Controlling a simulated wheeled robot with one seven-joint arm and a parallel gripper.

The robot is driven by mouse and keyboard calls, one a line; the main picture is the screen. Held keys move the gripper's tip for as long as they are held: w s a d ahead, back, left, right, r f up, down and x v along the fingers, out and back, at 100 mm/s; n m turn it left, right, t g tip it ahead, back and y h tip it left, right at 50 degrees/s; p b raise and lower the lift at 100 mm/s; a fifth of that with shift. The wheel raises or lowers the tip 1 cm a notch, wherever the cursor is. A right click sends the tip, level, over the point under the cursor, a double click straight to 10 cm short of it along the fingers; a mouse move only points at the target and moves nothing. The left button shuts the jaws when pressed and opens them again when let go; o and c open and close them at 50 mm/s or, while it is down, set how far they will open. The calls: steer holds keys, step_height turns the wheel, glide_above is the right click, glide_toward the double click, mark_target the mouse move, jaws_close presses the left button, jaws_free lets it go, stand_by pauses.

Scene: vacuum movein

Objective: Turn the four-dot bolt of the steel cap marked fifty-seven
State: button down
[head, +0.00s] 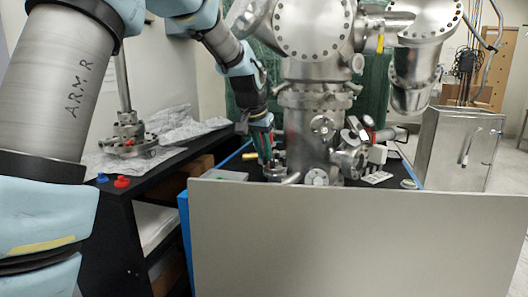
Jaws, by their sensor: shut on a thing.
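My gripper (266,158) points down at the left side of the steel chamber, behind the grey panel. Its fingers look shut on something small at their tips. The held thing is too small and too covered to name. A small steel fitting (275,171), possibly a cap, sits right under the fingertips, its lower part cut off by the panel. A round bolted steel cap (317,177) faces forward low on the chamber, just right of my gripper. No number or dot marks can be read on either, so I cannot tell which is marked fifty-seven.
The grey panel (340,240) stands in front of the chamber (310,130). A black bench (130,215) on the left holds a steel flange stand (128,138), foil and red and blue knobs (121,182). A steel cabinet (458,148) stands at the right.

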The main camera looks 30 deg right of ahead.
steer(key=c, duration=0.8)
jaws_free()
steer(key=shift+c, duration=0.2)
steer(key=shift+s+d, duration=0.15)
